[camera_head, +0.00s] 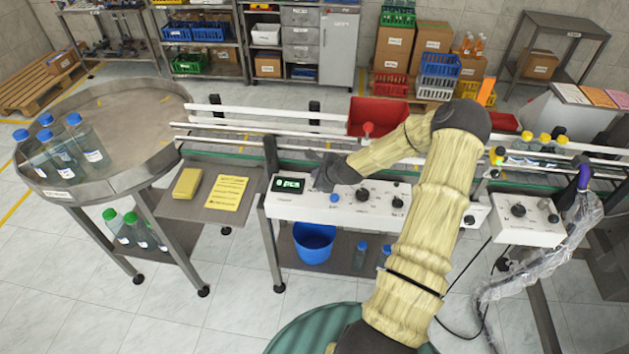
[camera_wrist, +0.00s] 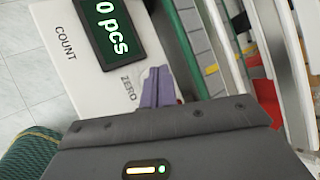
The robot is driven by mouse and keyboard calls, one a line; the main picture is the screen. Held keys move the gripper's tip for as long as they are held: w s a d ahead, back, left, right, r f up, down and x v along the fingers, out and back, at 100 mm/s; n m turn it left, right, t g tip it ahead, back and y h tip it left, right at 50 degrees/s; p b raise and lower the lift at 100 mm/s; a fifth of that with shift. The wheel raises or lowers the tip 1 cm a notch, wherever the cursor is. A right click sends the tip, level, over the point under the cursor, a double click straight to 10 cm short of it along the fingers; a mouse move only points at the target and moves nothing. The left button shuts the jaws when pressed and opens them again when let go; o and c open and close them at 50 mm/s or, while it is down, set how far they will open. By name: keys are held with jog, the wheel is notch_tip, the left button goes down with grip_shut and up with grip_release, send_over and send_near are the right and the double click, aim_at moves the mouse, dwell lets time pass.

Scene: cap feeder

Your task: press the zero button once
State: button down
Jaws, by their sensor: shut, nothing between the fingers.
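The white control panel (camera_head: 350,212) stands in front of the conveyor. Its display (camera_head: 288,185) reads "0 pcs", also clear in the wrist view (camera_wrist: 107,28). The printed word ZERO (camera_wrist: 128,88) shows on the panel in the wrist view, right beside my fingertips. Contact cannot be told.
Black knobs (camera_head: 362,195) sit right of the blue button. Conveyor rails (camera_head: 240,127) and a red bin (camera_head: 375,118) lie behind the panel. A round table with bottles (camera_head: 130,100) is at left. A second control box (camera_head: 525,230) stands at right.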

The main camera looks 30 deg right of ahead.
jog(key=shift+r, duration=0.1)
jog(key=shift+r+p, duration=1.7)
jog(key=shift+r, duration=0.75)
jog(key=shift+a, duration=0.1)
